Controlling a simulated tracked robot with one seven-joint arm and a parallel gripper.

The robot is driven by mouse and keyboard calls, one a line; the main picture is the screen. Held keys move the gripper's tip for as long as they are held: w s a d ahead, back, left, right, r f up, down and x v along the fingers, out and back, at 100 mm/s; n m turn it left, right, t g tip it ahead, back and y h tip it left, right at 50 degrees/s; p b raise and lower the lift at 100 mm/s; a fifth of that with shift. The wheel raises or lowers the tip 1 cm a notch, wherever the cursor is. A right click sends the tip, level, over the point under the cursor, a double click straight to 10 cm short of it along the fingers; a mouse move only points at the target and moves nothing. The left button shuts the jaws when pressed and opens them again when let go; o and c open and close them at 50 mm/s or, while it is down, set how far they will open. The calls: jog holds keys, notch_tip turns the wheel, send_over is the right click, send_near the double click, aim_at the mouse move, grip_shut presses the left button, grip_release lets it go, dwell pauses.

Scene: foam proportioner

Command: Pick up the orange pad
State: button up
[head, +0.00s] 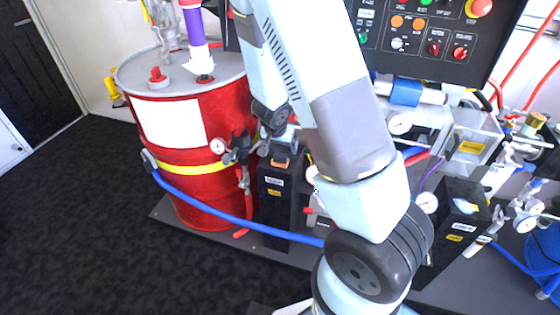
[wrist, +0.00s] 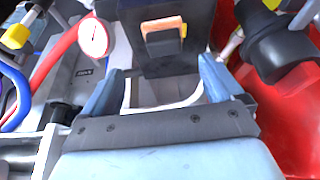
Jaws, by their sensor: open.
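The orange pad (wrist: 162,23) shows in the wrist view at the top middle, against a black box (wrist: 190,55). A dark grey block covers part of the pad's lower side. In the head view a small orange patch (head: 281,163) shows at the top of the black box (head: 276,205), just below my gripper (head: 283,140). In the wrist view my gripper (wrist: 161,68) is open, its two light blue fingers apart with nothing held between them. The pad lies beyond the fingertips, roughly centred between them. I cannot tell the exact gap.
A red drum (head: 205,135) with a yellow band stands left of the box. A blue hose (head: 205,208) runs in front of both. A control panel (head: 435,35), gauges and piping stand to the right. A round gauge (wrist: 94,37) is left of my fingers. The dark floor (head: 70,210) is clear.

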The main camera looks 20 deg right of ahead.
aim_at(281, 154)
jog(key=shift+w+f, duration=0.1)
jog(key=shift+w, duration=0.1)
jog(key=shift+x, duration=1.05)
jog(key=shift+w+f, duration=0.15)
jog(key=shift+f, duration=0.25)
jog(key=shift+x, duration=2.6)
jog(key=shift+w+a, duration=0.15)
jog(key=shift+c, duration=0.2)
jog(key=c, duration=1.1)
jog(key=shift+r, duration=0.15)
